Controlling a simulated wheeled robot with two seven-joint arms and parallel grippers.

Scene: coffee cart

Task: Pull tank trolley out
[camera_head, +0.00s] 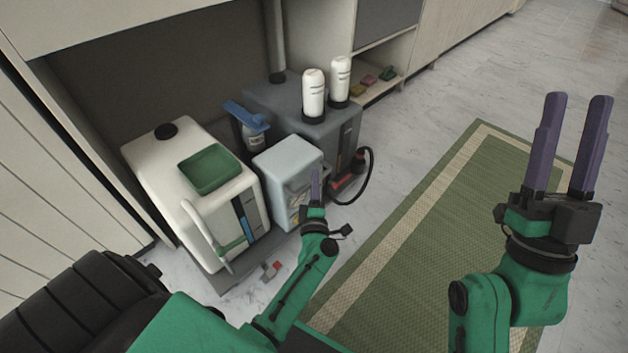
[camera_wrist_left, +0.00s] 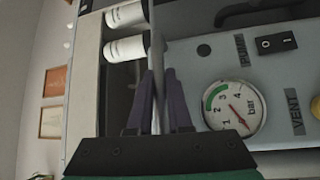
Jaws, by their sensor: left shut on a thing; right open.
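The tank trolley stands in the recess under the counter. It carries a white tank (camera_head: 160,173) with a green lid (camera_head: 208,168) and a black cap, and a light grey box (camera_head: 284,163) beside it. My left gripper (camera_head: 315,178) is at the front right of the grey box. In the left wrist view its fingers (camera_wrist_left: 157,100) are closed around a thin grey bar (camera_wrist_left: 157,60), seen close to a panel with a pressure gauge (camera_wrist_left: 234,107) and a switch. My right gripper (camera_head: 568,145) is open and empty, raised above the mat at the right.
A green mat (camera_head: 420,240) covers clear floor in front.

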